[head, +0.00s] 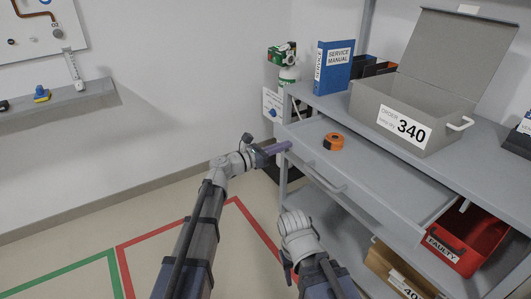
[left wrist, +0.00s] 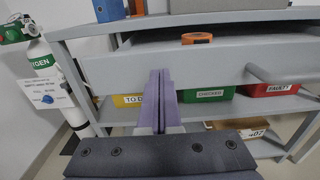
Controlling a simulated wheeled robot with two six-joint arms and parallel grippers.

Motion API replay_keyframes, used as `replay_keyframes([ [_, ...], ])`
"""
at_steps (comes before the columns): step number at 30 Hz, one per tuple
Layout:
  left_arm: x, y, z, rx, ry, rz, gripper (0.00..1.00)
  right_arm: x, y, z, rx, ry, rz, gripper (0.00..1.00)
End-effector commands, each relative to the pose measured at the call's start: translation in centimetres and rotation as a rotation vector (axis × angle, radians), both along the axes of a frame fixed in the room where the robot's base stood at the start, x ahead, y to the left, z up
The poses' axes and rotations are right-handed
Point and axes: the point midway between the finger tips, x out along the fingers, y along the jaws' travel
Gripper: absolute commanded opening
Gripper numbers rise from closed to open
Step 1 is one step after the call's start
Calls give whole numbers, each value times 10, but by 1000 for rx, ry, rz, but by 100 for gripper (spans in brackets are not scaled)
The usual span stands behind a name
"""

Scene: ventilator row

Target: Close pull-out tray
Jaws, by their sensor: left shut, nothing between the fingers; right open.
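The grey pull-out tray (head: 355,175) stands out from under the shelf top, its inside showing. An orange tape measure (head: 333,142) lies in it and shows in the left wrist view (left wrist: 197,38). A bar handle (head: 327,178) is on the tray's front, right of my left gripper in the left wrist view (left wrist: 285,75). My left gripper (head: 287,147) is shut and empty, its purple fingers pointing at the left part of the tray front (left wrist: 115,70). I cannot tell whether they touch it. My right gripper (head: 289,268) is low in front of the unit, open; its fingertips are partly hidden.
A grey lidded box marked 340 (head: 415,105) and a blue service manual (head: 333,67) stand on the shelf top. A red FAULTY bin (head: 466,240) and a brown box (head: 395,270) sit below. An oxygen cylinder (left wrist: 60,85) stands left of the unit. The floor at left is clear.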

Motion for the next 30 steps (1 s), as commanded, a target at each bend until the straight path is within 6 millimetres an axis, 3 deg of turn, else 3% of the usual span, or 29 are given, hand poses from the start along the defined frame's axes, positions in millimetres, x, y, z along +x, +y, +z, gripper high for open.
replay_keyframes([
  [1,13,-14,0,0,0,-3,0,0,0,0,0,0,0,50],
  [6,41,-53,0,0,0,-3,0,0,0,0,0,0,0,50],
  [15,83,-112,0,0,0,-2,0,0,0,0,0,0,0,50],
  [21,102,-138,0,0,0,0,0,0,0,0,0,0,0,50],
  [30,113,-155,0,0,0,0,0,0,0,0,0,0,0,50],
])
